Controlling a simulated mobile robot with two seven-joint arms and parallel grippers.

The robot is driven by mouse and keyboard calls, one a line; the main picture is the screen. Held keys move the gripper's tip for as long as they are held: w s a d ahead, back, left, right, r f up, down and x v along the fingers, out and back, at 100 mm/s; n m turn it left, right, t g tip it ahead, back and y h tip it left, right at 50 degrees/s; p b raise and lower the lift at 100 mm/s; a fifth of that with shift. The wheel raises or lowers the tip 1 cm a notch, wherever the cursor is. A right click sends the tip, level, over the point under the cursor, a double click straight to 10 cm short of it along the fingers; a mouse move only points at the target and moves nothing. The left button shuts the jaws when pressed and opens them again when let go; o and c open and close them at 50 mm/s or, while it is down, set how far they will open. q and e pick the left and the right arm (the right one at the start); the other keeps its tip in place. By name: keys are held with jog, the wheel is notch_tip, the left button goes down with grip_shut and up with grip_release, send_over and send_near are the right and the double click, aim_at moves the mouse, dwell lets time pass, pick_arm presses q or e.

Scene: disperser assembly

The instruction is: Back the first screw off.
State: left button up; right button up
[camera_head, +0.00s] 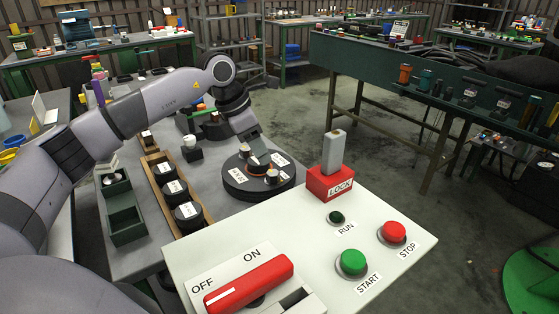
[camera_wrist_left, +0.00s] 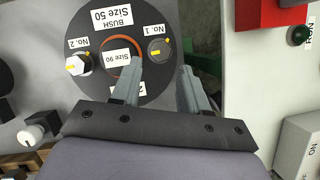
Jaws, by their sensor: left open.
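The black disc (camera_head: 239,188) lies flat on the grey bench; in the left wrist view (camera_wrist_left: 103,35) it shows an orange ring and white labels. The No. 1 screw (camera_wrist_left: 158,50) has a dark round head with a yellow mark and sits upright in the disc. The No. 2 screw (camera_wrist_left: 78,64) has a pale hexagonal head with a yellow mark and stands on the disc's other side. My left gripper (camera_wrist_left: 163,66) is open and empty. Its fingertips straddle the No. 1 screw's side of the disc; contact cannot be told. My right gripper is not in view.
A red LOCK block (camera_head: 329,183) with a grey lever stands close right of the disc. The white control panel (camera_head: 300,245) with buttons and a red switch fills the front. A wooden rack (camera_head: 163,188) of black parts and a green tray (camera_head: 124,217) lie to the left.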

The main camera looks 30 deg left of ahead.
aim_at(272, 173)
pick_arm(q)
jog(key=x, duration=0.6)
jog(key=shift+d+f, duration=0.15)
jog(key=shift+f, duration=0.2)
jog(key=c, duration=0.8)
jog(key=shift+o, duration=0.2)
